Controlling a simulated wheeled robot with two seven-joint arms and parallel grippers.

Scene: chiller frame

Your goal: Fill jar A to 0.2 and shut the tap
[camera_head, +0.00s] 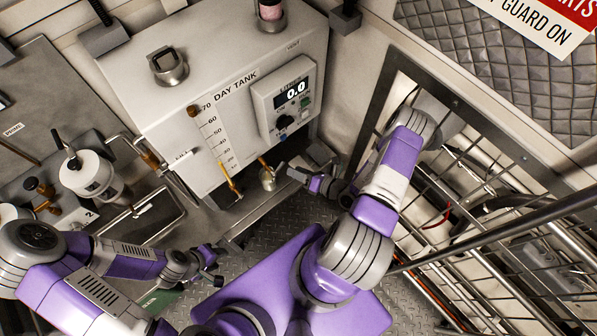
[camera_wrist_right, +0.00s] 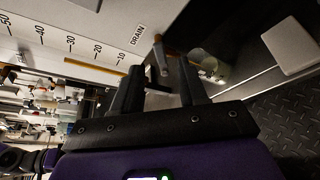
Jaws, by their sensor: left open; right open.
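A small glass jar (camera_head: 268,181) stands on the ledge below the day tank (camera_head: 160,110); no letter on it is readable. It also shows in the right wrist view (camera_wrist_right: 210,67), beyond the right fingertips. A brass drain tap (camera_head: 263,163) sticks out of the tank just above the jar; in the right wrist view it is the brass piece (camera_wrist_right: 159,53) beside the word DRAIN. My right gripper (camera_head: 284,172) is open, close to the right of the jar and tap; its fingers (camera_wrist_right: 157,72) point at the tap. My left gripper (camera_head: 214,264) is open and empty, low and left of the jar.
A display box (camera_head: 287,98) reads 0.0. A level scale with a yellow tube (camera_head: 229,180) runs down the tank. A white canister (camera_head: 92,176) and a sink-like tray (camera_head: 145,220) lie left. A metal grille (camera_head: 470,200) bounds the right. Chequered floor lies below.

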